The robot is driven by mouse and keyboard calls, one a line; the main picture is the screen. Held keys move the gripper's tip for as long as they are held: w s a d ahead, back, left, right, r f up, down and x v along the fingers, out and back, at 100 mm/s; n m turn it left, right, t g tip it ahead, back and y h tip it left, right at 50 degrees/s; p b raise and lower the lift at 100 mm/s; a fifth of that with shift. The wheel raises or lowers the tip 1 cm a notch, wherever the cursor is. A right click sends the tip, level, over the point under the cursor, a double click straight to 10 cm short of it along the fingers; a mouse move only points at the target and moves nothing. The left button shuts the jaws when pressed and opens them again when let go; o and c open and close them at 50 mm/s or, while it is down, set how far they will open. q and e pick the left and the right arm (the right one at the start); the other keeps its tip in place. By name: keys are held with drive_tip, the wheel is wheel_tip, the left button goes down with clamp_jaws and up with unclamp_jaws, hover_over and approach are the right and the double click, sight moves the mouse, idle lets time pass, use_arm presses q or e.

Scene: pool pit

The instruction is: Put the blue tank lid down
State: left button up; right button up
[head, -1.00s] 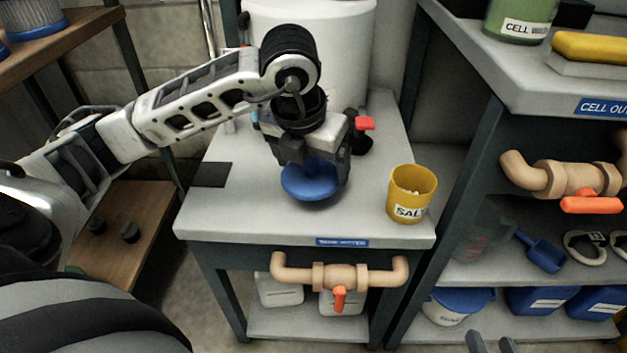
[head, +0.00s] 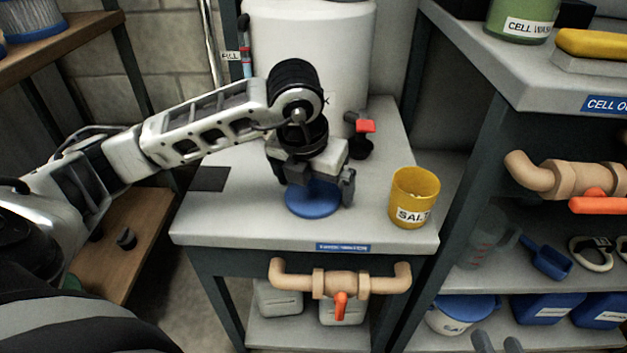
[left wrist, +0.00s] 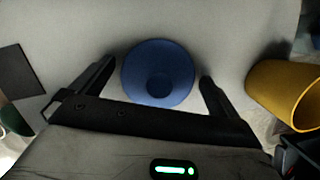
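The blue tank lid (head: 312,203) is a round disc with a small raised knob. It lies flat on the grey top of the tank-water stand (head: 240,225). My left gripper (head: 318,190) points down just above it. In the left wrist view the lid (left wrist: 158,72) sits between the two spread fingers of the left gripper (left wrist: 157,78), with a gap on each side. The left gripper is open. Two grey fingertips of my right gripper (head: 497,345) show apart at the bottom edge of the head view, empty.
A yellow salt cup (head: 413,200) stands to the right of the lid. A white tank (head: 310,60) and a red-handled valve (head: 362,130) are behind. A dark flat pad (head: 209,178) lies on the left. The front of the stand's top is clear.

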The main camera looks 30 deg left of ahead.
sight(311, 185)
use_arm(q)
drive_tip(key=shift+r, duration=0.1)
drive_tip(key=shift+r+p, duration=0.25)
drive_tip(key=shift+p, duration=0.05)
drive_tip(key=p+v, duration=0.1)
drive_tip(key=v, duration=0.4)
drive_tip(key=shift+w+p, duration=0.1)
drive_tip(key=shift+p, duration=0.2)
drive_tip(key=p+v, duration=0.1)
drive_tip(key=v, duration=0.5)
drive_tip(key=shift+r+p, duration=0.25)
drive_tip(key=shift+p, duration=0.15)
use_arm(e)
drive_tip(key=shift+d+f+n+g+h, duration=0.15)
drive_tip(key=shift+d+f+g+h, duration=0.25)
drive_tip(key=shift+f, duration=0.1)
drive_tip(key=shift+d+f+n+g+h, duration=0.15)
drive_tip(key=shift+d+f+g+h, duration=0.15)
drive_tip(key=shift+f+g, duration=0.15)
drive_tip(key=shift+a, duration=0.1)
